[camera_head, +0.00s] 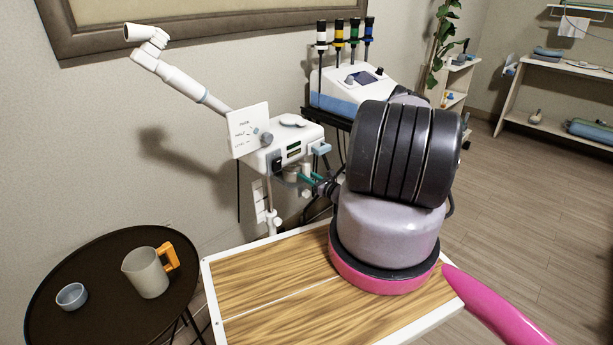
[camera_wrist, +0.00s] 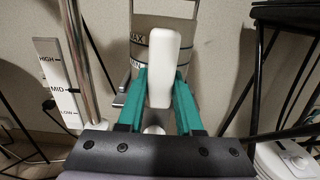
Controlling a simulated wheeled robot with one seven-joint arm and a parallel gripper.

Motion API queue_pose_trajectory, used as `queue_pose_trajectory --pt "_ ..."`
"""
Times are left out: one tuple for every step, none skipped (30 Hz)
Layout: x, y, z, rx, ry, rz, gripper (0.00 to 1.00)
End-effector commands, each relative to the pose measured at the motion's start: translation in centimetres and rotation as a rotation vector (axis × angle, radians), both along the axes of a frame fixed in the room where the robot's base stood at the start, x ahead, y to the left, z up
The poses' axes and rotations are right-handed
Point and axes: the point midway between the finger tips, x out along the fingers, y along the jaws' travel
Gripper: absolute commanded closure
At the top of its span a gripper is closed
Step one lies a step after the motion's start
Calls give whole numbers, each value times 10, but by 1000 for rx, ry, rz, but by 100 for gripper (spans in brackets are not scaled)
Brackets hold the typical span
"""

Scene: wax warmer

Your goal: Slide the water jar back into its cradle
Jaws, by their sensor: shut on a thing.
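In the wrist view my gripper (camera_wrist: 160,82) has its two teal fingers shut on the white upright handle of the water jar (camera_wrist: 139,28). The jar is a greyish see-through vessel with MAX markings behind the handle. In the head view my gripper (camera_head: 309,178) shows as a small teal patch under the white machine (camera_head: 296,148), partly hidden by my dark arm. The jar is mostly hidden there. I cannot clearly make out the cradle, or whether the jar touches it.
A white card with a HIGH, MID and LOW scale (camera_wrist: 58,82) and a metal pole (camera_wrist: 82,60) stand left of the jar in the wrist view. A black stand is at right. In the head view a round table (camera_head: 100,245) holds a pitcher (camera_head: 147,272) and small bowl (camera_head: 72,296).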

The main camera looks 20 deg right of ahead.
Motion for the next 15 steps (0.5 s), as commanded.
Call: queue_pose_trajectory --pt "0 0 0 0 0 0 100" --pt "0 0 0 0 0 0 100" --pt "0 0 0 0 0 0 100" --pt "0 0 0 0 0 0 100" --pt "0 0 0 0 0 0 100" --pt "0 0 0 0 0 0 62" --pt "0 0 0 0 0 0 50" --pt "0 0 0 0 0 0 39" --pt "0 0 0 0 0 0 31" --pt "0 0 0 0 0 0 31" --pt "0 0 0 0 0 0 31" --pt "0 0 0 0 0 0 31" --pt "0 0 0 0 0 0 31" --pt "0 0 0 0 0 0 31" --pt "0 0 0 0 0 0 31"
